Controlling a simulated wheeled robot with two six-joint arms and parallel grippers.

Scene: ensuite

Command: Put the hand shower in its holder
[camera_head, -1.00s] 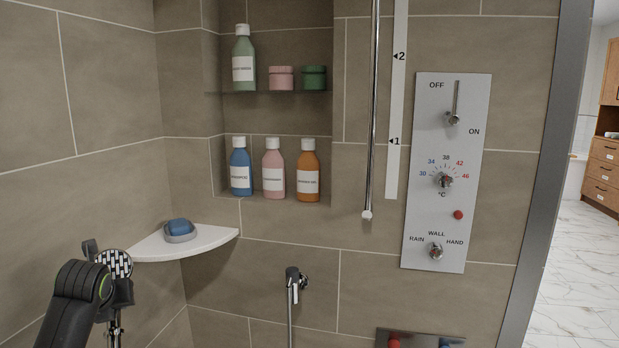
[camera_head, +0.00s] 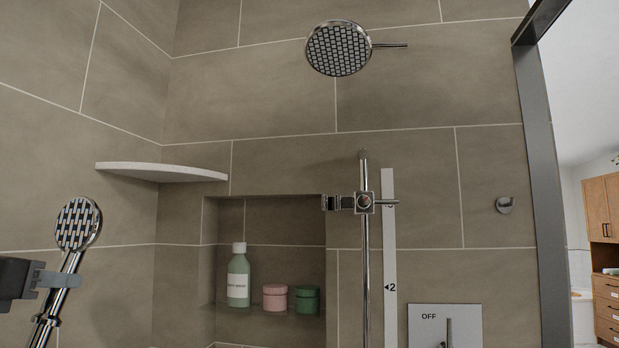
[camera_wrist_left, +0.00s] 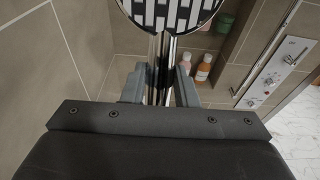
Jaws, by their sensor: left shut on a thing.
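The hand shower (camera_head: 77,224) is chrome with a round patterned face, at the left of the head view, tilted slightly with its head up. My left gripper (camera_head: 58,281) is shut on its handle just below the head. In the left wrist view the handle stands between the two fingers (camera_wrist_left: 159,88), and part of the head (camera_wrist_left: 172,14) shows above. The holder (camera_head: 338,203) is a chrome clamp on the vertical slide rail (camera_head: 365,270), right of the hand shower and well apart from it. My right gripper is not in view.
A fixed round rain shower head (camera_head: 338,48) juts from the wall above. A corner shelf (camera_head: 162,172) and a niche with a green bottle (camera_head: 238,277) and two jars lie between the hand shower and rail. A metal frame (camera_head: 543,200) stands at right.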

